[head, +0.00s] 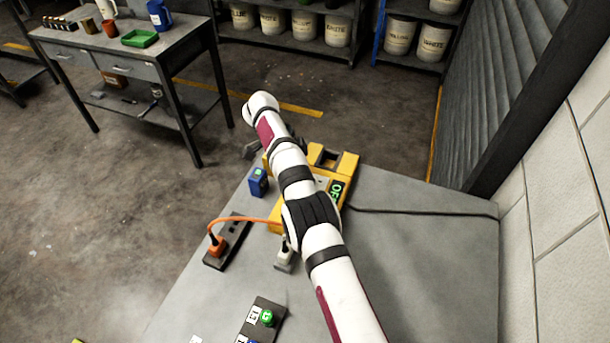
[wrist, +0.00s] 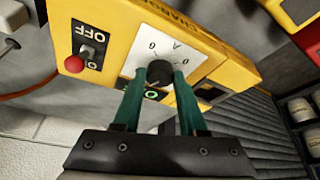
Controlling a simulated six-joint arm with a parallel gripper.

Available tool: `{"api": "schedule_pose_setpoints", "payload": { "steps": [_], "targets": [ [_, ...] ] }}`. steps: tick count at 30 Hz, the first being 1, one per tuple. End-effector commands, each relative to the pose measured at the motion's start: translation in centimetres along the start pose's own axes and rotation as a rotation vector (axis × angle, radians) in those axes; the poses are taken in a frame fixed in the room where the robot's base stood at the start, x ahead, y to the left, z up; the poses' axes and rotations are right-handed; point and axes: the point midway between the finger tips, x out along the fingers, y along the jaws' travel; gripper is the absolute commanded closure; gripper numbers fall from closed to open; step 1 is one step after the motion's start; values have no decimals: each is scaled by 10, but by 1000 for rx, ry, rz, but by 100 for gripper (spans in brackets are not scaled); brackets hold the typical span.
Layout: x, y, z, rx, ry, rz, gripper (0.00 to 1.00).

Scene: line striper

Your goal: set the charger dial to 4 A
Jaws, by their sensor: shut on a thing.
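The yellow charger (head: 345,165) stands on the grey bench, and my arm covers much of it in the head view. In the wrist view the charger (wrist: 120,30) fills the upper part, tilted. Its black dial (wrist: 159,70) sits on a white scale plate (wrist: 150,45) marked with an A and a few numbers. My gripper (wrist: 160,78) has its two green fingers shut on the dial, one on each side. The dial's pointer and the number it points at cannot be made out. In the head view my gripper is hidden behind my arm.
A switch (wrist: 87,51) marked OFF and a red knob (wrist: 74,64) are beside the dial. On the bench are a power strip (head: 238,232) with an orange plug (head: 216,246), a blue box (head: 258,182) and a green button (head: 267,317). The bench's right side is mostly clear.

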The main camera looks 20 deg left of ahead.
Motion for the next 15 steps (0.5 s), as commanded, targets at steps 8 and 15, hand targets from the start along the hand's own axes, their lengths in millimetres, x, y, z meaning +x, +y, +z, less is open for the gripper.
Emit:
{"api": "schedule_pose_setpoints", "payload": {
  "steps": [8, 15],
  "targets": [
    [1, 2, 2, -2, -3, 6, 100],
    [1, 1, 1, -1, -2, 4, 28]
  ]
}}
